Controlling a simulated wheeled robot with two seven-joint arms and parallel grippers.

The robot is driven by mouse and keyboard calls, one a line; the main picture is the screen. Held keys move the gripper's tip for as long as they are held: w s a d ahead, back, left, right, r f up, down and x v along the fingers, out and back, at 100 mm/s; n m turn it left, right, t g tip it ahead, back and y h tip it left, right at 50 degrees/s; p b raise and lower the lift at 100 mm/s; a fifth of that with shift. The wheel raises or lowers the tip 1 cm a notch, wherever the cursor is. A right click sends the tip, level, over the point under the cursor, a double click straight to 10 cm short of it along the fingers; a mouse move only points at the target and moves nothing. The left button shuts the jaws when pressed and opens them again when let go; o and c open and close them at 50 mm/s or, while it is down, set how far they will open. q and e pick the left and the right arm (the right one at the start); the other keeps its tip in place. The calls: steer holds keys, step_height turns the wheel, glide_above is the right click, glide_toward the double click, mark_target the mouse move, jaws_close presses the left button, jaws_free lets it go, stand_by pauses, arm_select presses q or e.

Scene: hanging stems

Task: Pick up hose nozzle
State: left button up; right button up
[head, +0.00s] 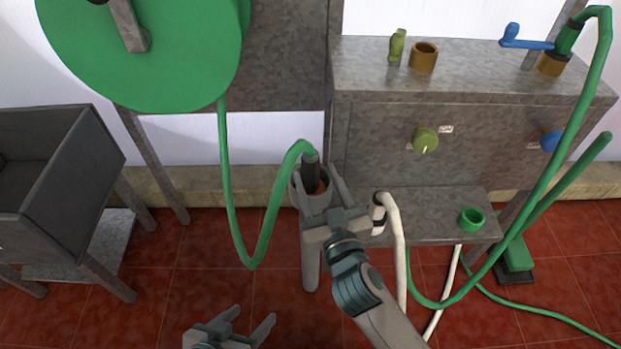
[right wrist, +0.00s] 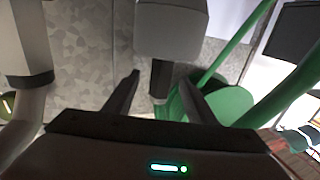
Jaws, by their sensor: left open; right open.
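The hose nozzle (head: 311,172) is a dark piece on the end of a green hose (head: 273,205). It stands upright in a grey cup-like holder (head: 315,203). My right gripper (head: 316,178) is open, with its fingers reaching to either side of the holder's top and nozzle. In the right wrist view a dark piece (right wrist: 160,78), seemingly the nozzle, shows between the open fingers; contact cannot be told. My left gripper (head: 245,322) is open and empty, low over the red floor.
A green reel (head: 140,50) hangs at upper left. A grey bench (head: 470,80) with knobs stands right, with a shelf (head: 430,222) below. A white hose (head: 397,250) hangs beside my right arm. A grey trough (head: 60,170) stands left. Floor between is clear.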

steer(key=shift+x, duration=1.4)
steer(key=shift+x, duration=2.6)
steer(key=shift+a+f, duration=0.2)
steer(key=c, duration=1.1)
